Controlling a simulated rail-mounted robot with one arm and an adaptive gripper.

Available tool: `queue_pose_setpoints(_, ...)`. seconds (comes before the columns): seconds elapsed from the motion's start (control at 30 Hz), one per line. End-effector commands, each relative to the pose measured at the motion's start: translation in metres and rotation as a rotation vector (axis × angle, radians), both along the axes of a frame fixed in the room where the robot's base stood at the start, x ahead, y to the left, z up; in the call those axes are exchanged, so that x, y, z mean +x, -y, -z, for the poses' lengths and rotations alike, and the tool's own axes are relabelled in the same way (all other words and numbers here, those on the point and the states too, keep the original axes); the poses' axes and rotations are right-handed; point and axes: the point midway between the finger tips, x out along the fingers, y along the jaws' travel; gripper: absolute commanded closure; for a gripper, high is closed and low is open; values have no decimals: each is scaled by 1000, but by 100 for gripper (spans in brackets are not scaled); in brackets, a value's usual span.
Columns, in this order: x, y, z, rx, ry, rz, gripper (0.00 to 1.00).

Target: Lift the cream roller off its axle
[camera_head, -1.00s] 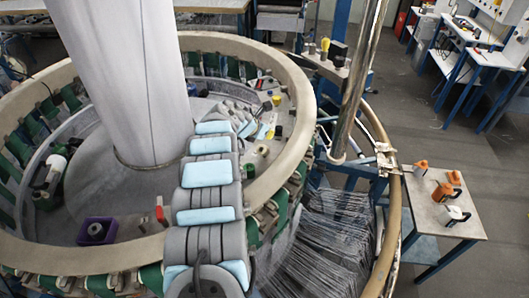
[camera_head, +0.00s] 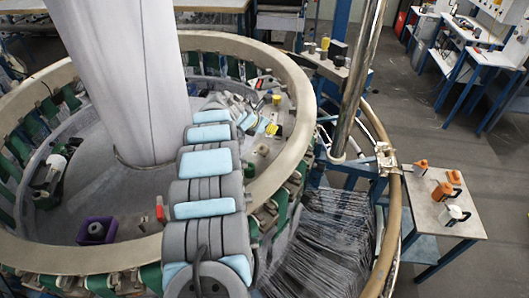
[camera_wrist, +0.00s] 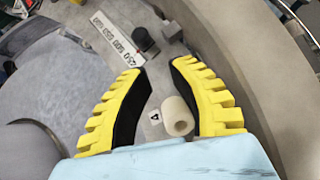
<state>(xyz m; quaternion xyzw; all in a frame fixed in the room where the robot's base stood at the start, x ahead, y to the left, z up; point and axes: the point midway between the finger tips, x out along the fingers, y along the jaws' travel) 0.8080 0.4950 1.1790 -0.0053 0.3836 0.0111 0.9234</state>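The cream roller (camera_wrist: 178,115) is a short, pale hollow cylinder in the wrist view, beside a small label marked 4. It shows small in the head view (camera_head: 262,149), on the inner deck of the loom. My gripper (camera_wrist: 158,68) has two yellow, ridged fingers with dark inner pads. They are spread apart with nothing between the pads. The roller appears between the fingers in the picture, nearer the right one, and no contact shows. In the head view my gripper (camera_head: 262,127) is just above the roller in the picture. The axle is not clearly visible.
The loom's broad beige ring (camera_head: 297,101) curves around the deck and runs close on the right in the wrist view (camera_wrist: 252,70). A dark cylinder (camera_wrist: 145,40) and a printed strip (camera_wrist: 118,38) lie beyond the fingertips. A purple box (camera_head: 97,230) sits on the deck.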

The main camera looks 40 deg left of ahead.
Motion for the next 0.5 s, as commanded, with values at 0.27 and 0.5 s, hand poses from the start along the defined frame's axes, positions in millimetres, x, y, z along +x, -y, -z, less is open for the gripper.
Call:
queue_pose_setpoints(0.27,1,0,-44,1,3,1,78)
queue_pose_setpoints(0.5,1,0,-74,3,5,0,78)
